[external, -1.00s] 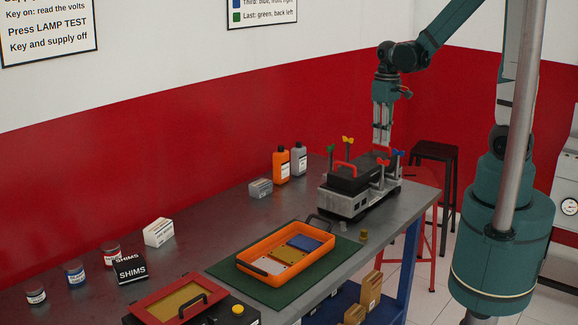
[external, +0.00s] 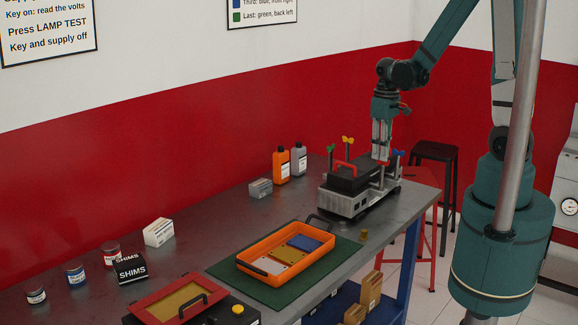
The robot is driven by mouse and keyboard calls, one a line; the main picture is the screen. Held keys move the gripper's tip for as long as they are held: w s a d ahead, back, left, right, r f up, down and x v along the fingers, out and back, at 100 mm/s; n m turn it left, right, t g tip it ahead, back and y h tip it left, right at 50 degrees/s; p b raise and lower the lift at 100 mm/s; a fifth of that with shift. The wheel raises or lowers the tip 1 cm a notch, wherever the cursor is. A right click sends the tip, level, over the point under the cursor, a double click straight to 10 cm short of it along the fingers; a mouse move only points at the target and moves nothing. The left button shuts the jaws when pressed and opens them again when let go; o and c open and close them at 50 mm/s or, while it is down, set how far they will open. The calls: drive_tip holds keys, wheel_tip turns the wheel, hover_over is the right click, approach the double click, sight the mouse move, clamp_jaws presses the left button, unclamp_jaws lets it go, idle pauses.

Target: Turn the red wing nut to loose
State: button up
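The engine trainer (external: 345,204) is a grey block with a black cover (external: 352,182) and a red handle (external: 341,164), near the table's right end. A green wing nut (external: 331,149), a yellow one (external: 347,141) and a blue one (external: 399,154) stand on posts around the cover. My gripper (external: 380,157) points straight down at the front right of the cover, where the red wing nut stood. The fingers hide the red wing nut, and I cannot tell whether they touch it. How far the fingers are apart is too small to see.
An orange tray (external: 262,268) with coloured plates lies on a green mat (external: 222,273). An orange bottle (external: 281,165), a grey bottle (external: 299,159) and a small grey block (external: 260,188) stand behind, left of the trainer. A brass-coloured piece (external: 364,235) lies near the table's front edge.

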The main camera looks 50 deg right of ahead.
drive_tip(key=shift+f, duration=0.95)
drive_tip(key=shift+c, duration=0.7)
clamp_jaws()
